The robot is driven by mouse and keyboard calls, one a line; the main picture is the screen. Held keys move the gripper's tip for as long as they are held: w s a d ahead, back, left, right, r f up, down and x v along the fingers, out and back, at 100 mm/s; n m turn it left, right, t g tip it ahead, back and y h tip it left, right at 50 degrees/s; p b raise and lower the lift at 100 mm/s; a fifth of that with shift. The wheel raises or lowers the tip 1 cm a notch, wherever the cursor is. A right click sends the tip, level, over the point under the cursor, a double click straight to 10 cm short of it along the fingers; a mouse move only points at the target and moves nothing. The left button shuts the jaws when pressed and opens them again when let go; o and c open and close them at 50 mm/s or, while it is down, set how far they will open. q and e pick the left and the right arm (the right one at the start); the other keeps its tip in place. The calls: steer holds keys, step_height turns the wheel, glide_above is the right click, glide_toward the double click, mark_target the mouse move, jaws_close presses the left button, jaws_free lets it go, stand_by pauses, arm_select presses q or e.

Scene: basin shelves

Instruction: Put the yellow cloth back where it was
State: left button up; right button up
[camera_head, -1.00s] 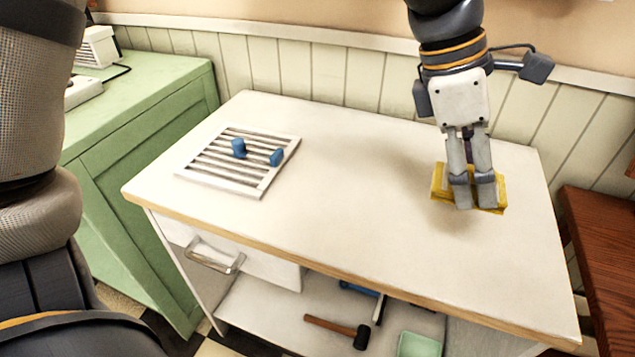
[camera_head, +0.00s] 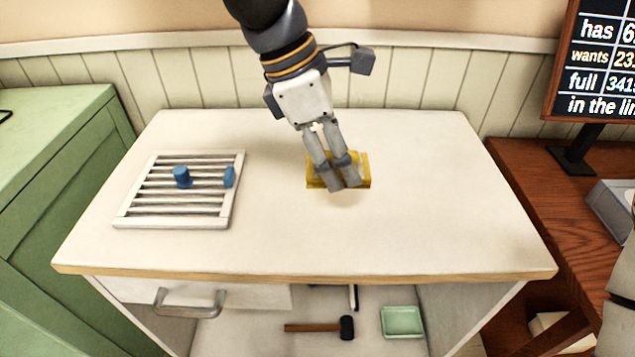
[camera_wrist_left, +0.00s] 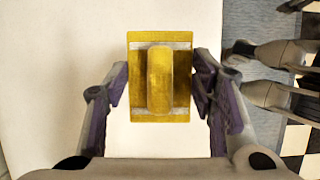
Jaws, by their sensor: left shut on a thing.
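The yellow cloth (camera_head: 362,172) looks like a flat yellow block with a raised grip along its middle. It is in the middle of the head view, over the middle-right part of the white table (camera_head: 420,230). My left gripper (camera_head: 345,185) is shut on it from above and hides much of it. The cloth also shows in the left wrist view (camera_wrist_left: 160,82), between the two fingers of the gripper (camera_wrist_left: 160,90). A faint shadow lies near it; the height above the table is hard to tell.
A white slatted rack (camera_head: 130,222) with two blue pieces (camera_head: 181,177) lies on the table's left. A hammer (camera_head: 318,327) and a green tray (camera_head: 402,322) are on the shelf below. A brown wooden desk (camera_head: 545,190) with a sign (camera_head: 600,60) stands at right. The table's front is clear.

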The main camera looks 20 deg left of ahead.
arm_select(q)
glide_above(327, 200)
steer(key=a, duration=0.1)
steer(key=f, duration=0.4)
steer(key=f+b, duration=0.1)
steer(key=f, duration=0.1)
steer(key=shift+s, duration=0.3)
steer(key=f, duration=0.3)
steer(key=shift+w+a+f, duration=0.15)
steer(key=shift+a+f, duration=0.05)
steer(key=shift+f, duration=0.15)
steer(key=shift+r, duration=0.15)
arm_select(e)
steer(key=s+f, duration=0.1)
steer(key=s+f+g, duration=0.1)
steer(key=shift+s+f, duration=0.15)
steer(key=shift+s, duration=0.15)
arm_select(q)
steer(key=o, duration=1.1)
